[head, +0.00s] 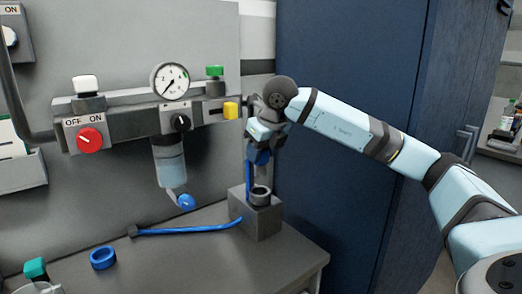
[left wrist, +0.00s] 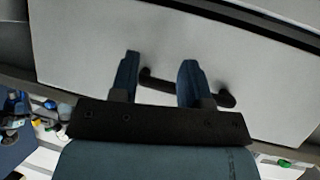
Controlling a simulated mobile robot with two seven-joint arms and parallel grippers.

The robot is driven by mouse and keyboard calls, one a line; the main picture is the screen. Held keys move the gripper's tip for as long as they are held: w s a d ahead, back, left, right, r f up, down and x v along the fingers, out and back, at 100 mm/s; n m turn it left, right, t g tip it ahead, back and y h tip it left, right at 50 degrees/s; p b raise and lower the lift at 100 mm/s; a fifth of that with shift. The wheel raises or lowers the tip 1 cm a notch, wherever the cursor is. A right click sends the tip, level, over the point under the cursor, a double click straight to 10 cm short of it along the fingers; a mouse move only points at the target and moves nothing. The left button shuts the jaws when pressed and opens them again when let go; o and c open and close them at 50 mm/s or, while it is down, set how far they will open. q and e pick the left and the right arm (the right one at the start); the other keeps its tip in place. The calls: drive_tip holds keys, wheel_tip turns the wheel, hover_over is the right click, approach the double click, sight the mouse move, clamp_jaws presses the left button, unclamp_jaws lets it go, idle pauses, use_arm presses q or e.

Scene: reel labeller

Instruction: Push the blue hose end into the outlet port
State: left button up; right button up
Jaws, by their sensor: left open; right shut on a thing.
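My right gripper (head: 262,150) is shut just right of the manifold's right end, above the grey block. A blue hose (head: 249,180) hangs below it, passes by the block, and a blue length lies along the bench to a dark tip at the left. The held hose end is hidden by the gripper. The outlet port seems to be at the manifold's right end, by the yellow part (head: 230,110); the gripper covers that spot, so I cannot tell whether hose and port touch. My left gripper (left wrist: 160,70) is open and empty in the left wrist view.
The grey block (head: 262,217) with a round ring stands on the bench (head: 190,260). A blue ring (head: 103,257) lies at the left. The manifold carries a gauge (head: 170,81) and red knob (head: 90,140). A dark blue cabinet (head: 335,60) stands behind my right arm.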

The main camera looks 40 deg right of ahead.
sight(265, 172)
drive_tip(key=shift+f+b, duration=0.35)
drive_tip(key=shift+f, duration=0.25)
drive_tip(key=shift+s+d+f+b, duration=0.1)
drive_tip(key=shift+s+f+b, duration=0.15)
drive_tip(key=shift+f+b, duration=0.35)
drive_tip(key=shift+s+f+b, duration=0.2)
drive_tip(key=shift+f+b, duration=0.3)
drive_tip(key=shift+f, duration=0.15)
drive_tip(key=shift+s+f+b, duration=0.2)
drive_tip(key=shift+f+b, duration=0.65)
drive_tip(key=shift+f, duration=0.2)
drive_tip(key=shift+w+r, duration=0.15)
drive_tip(key=shift+w, duration=0.1)
drive_tip(key=shift+w+p, duration=0.15)
drive_tip(key=shift+p, duration=0.2)
drive_tip(key=shift+w, duration=0.55)
drive_tip(key=shift+s+r+p, duration=0.15)
drive_tip(key=shift+s+p, duration=0.15)
